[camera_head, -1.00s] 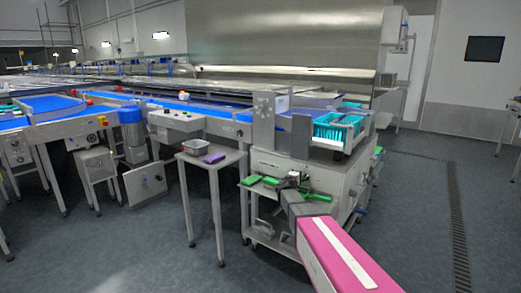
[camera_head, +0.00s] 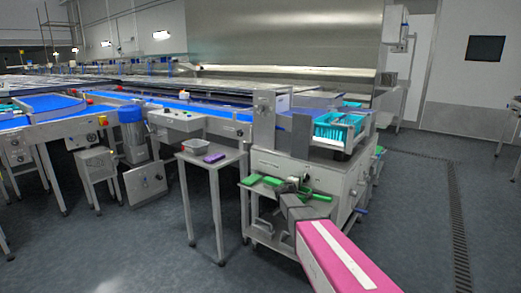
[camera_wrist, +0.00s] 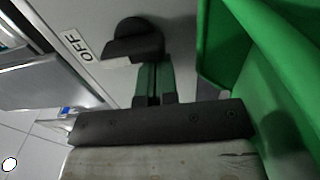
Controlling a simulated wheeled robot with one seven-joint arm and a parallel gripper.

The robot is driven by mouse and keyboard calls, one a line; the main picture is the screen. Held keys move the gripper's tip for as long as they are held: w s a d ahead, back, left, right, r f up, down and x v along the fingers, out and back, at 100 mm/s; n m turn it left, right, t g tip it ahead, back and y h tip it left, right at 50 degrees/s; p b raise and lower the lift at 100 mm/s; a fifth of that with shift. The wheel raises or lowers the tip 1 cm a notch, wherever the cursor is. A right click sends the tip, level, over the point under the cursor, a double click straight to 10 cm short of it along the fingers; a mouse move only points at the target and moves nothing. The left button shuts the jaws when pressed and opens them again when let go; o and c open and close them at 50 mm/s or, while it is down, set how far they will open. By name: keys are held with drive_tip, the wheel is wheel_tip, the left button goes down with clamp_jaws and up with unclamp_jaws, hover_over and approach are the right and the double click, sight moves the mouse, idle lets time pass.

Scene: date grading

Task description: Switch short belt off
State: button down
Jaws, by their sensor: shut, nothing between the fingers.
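In the wrist view a black switch knob (camera_wrist: 138,40) sits on a grey panel, with a white label reading OFF (camera_wrist: 85,48) to its left. My gripper (camera_wrist: 154,74) is shut and empty, with its fingertips at the lower edge of the knob. I cannot tell whether they touch it. In the head view my gripper (camera_head: 292,185) is at the front of the grey machine cabinet (camera_head: 335,178), low beside green trays. The knob cannot be made out there.
A green tray (camera_wrist: 225,45) stands close to the right of my fingers in the wrist view. In the head view a small steel table (camera_head: 222,158) with a grey tub and a purple item stands to the left. Floor to the right is clear.

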drive_tip(key=shift+w+d+f, duration=0.25)
drive_tip(key=shift+w+d, duration=0.05)
drive_tip(key=shift+d, duration=0.2)
drive_tip(key=shift+s+a, duration=0.15)
drive_tip(key=shift+s, duration=0.35)
drive_tip(key=shift+s+a, duration=0.15)
drive_tip(key=shift+s, duration=0.35)
drive_tip(key=shift+r+v, duration=0.2)
drive_tip(key=shift+v, duration=3.2)
drive_tip(key=shift+w+a+r, duration=0.1)
drive_tip(key=shift+w+a, duration=0.05)
drive_tip(key=shift+w, duration=0.05)
drive_tip(key=shift+a, duration=0.1)
